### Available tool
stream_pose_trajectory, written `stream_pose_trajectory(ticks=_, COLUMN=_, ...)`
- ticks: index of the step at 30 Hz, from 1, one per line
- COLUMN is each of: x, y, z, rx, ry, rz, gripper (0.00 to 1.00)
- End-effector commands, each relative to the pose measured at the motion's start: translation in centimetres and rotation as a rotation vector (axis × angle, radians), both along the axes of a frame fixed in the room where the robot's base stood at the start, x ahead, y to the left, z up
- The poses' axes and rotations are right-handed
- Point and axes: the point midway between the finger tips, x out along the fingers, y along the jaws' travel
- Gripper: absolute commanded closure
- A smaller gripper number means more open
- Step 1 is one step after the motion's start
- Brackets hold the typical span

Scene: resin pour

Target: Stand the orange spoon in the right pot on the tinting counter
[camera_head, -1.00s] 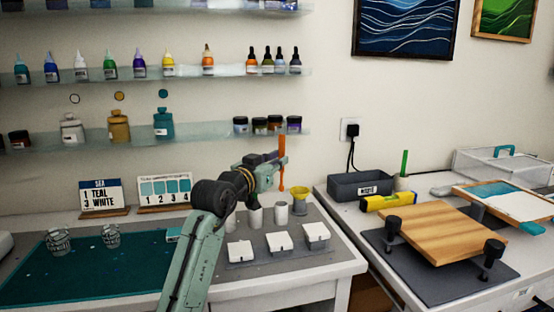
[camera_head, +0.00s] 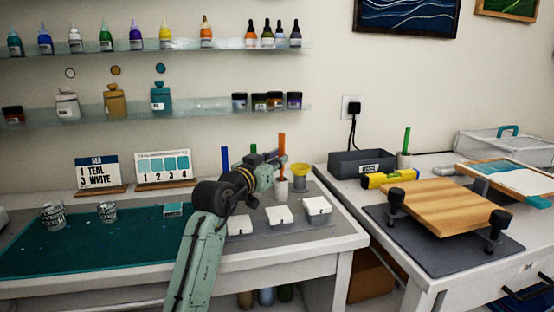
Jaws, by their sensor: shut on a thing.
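The orange spoon (camera_head: 282,142) is upright in my gripper (camera_head: 281,160), which is shut on it. Its handle sticks up above the jaws. Its lower end meets the mouth of the right pot (camera_head: 281,190), a small white cylinder on the tinting counter (camera_head: 320,247). I cannot tell how deep the spoon's tip is in the pot. A blue spoon (camera_head: 225,158) and a green spoon (camera_head: 253,149) stand upright to the left. The pots beneath them are mostly hidden by my arm.
A yellow funnel cup (camera_head: 300,172) stands close right of the right pot. White square blocks (camera_head: 279,215) lie in front on a grey mat. A teal mat (camera_head: 90,255) with two cups covers the counter's left. A second bench (camera_head: 420,290) stands to the right.

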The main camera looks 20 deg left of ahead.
Motion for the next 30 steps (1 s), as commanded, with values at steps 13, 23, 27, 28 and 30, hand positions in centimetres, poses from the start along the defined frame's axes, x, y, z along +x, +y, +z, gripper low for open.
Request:
stream_pose_trajectory(ticks=13, x=-0.01, y=0.01, z=-0.02, rx=0.0, ry=0.0, rz=0.0, gripper=0.73)
stream_pose_trajectory(ticks=23, x=0.0, y=0.02, z=-0.03, rx=0.0, ry=0.0, rz=0.0, gripper=0.63)
stream_pose_trajectory(ticks=27, x=-0.14, y=0.06, z=-0.04, rx=0.0, ry=0.0, rz=0.0, gripper=0.63)
stream_pose_trajectory(ticks=28, x=-0.29, y=0.1, z=-0.03, rx=0.0, ry=0.0, rz=0.0, gripper=0.63)
stream_pose_trajectory(ticks=30, x=-0.92, y=0.28, z=-0.07, rx=-0.001, ry=0.0, rz=0.001, gripper=0.63)
